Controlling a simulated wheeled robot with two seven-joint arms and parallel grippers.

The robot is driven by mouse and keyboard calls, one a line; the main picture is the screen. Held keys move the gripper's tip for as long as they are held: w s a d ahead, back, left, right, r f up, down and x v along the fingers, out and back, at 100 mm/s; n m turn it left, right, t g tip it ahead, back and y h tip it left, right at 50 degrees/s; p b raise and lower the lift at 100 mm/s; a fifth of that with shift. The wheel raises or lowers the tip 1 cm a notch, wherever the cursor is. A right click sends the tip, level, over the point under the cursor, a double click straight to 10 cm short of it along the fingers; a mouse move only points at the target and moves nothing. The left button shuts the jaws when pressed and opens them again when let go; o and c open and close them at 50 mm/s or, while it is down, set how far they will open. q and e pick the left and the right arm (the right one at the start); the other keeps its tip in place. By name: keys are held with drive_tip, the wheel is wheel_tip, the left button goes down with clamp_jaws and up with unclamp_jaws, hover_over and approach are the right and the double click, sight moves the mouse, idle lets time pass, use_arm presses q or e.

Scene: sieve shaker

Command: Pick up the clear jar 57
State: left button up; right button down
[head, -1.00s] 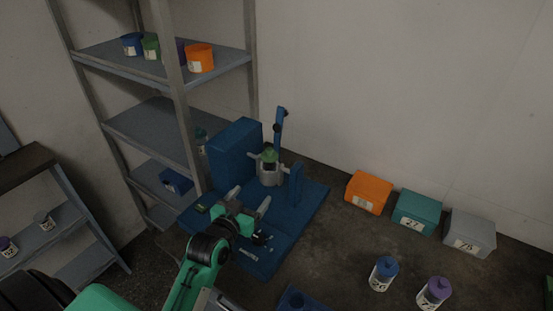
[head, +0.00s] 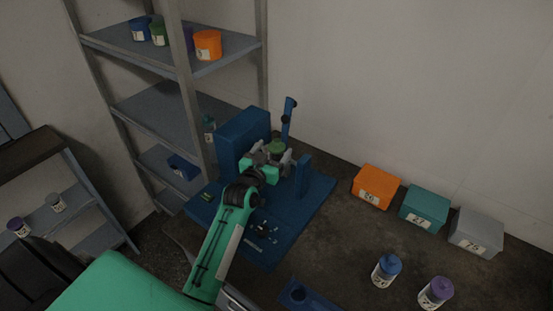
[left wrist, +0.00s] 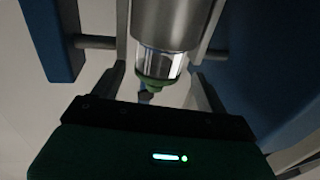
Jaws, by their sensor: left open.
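A clear jar with a green lid (head: 276,146) sits in the metal cup of the blue shaker machine. In the left wrist view the clear jar (left wrist: 160,64) projects from the metal cylinder (left wrist: 166,22), its green lid toward my gripper. No number 57 is readable on it. My left gripper (head: 272,159) is open at the jar, one finger on each side. The fingers appear apart from it; I cannot tell the exact depth. My arm and gripper hide the cup and part of the jar in the head view. My right gripper is not in view.
The shaker's blue box (head: 240,138) stands left of the jar and a blue post (head: 302,175) right of it. Orange, teal and grey boxes (head: 476,233) line the wall. Jars with blue (head: 387,268) and purple lids (head: 435,292) stand in front. A shelf rack (head: 150,124) is left.

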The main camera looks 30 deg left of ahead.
use_arm(q)
drive_tip(key=w, duration=0.3)
drive_tip(key=w+p, duration=0.1)
drive_tip(key=shift+w+f, duration=0.2)
drive_tip(key=shift+f, duration=0.05)
drive_tip(key=c, duration=1.3)
drive_tip(key=shift+c, duration=0.8)
drive_tip(key=shift+r, duration=0.15)
